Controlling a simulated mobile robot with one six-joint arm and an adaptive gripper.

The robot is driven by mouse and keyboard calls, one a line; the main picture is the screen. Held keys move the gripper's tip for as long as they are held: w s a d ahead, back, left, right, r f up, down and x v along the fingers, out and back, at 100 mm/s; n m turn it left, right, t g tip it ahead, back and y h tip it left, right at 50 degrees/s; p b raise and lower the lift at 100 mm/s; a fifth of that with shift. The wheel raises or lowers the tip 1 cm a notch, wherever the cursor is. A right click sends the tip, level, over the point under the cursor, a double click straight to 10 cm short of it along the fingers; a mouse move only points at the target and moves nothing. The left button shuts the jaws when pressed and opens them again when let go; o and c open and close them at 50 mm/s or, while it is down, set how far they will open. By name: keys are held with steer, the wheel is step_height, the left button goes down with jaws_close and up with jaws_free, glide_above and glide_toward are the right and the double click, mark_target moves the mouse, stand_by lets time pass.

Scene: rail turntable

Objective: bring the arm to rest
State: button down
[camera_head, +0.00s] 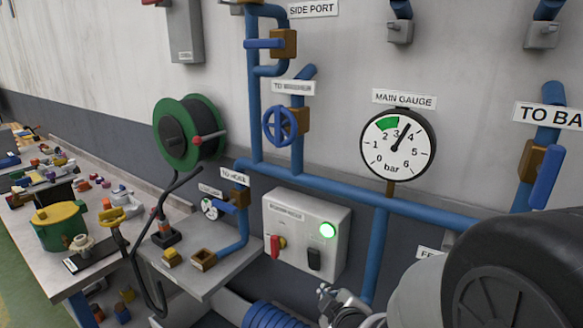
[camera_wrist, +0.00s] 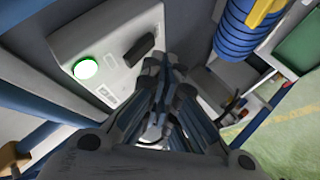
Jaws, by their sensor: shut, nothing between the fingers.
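My gripper (camera_head: 340,303) is low in the head view, just below the grey control box (camera_head: 297,218), with part of my arm to its right. In the wrist view my gripper (camera_wrist: 165,70) has its fingers together and nothing between them. The control box (camera_wrist: 75,35) lies beyond and to the left of the fingers there. Its lamp (camera_head: 327,230) glows green, and its black switch (camera_head: 314,259) looks close to the fingers in the wrist view. I cannot tell whether they touch.
Blue pipes (camera_head: 375,255) run along the wall beside the box. The main gauge (camera_head: 398,145) reads between 3 and 4 bar. A bench (camera_head: 225,270) with a hose fitting stands left, near a cluttered table (camera_head: 40,265). A blue coil (camera_head: 275,315) lies below the box.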

steer(key=s+d+r+m+g, duration=0.1)
steer(key=s+r+m+g, duration=0.1)
steer(key=s, duration=0.7)
steer(key=s+d+r+m+g, duration=0.2)
steer(key=s+r+m+g, duration=0.1)
steer(key=s, duration=0.6)
steer(key=s+d+r+m+g+h, duration=0.1)
steer(key=s+d+r+m+g, duration=0.1)
steer(key=s+m, duration=0.4)
steer(key=s+r, duration=0.1)
steer(key=s, duration=0.2)
steer(key=shift+s+d+r, duration=0.25)
steer(key=shift+s+r, duration=0.1)
steer(key=shift+r, duration=0.05)
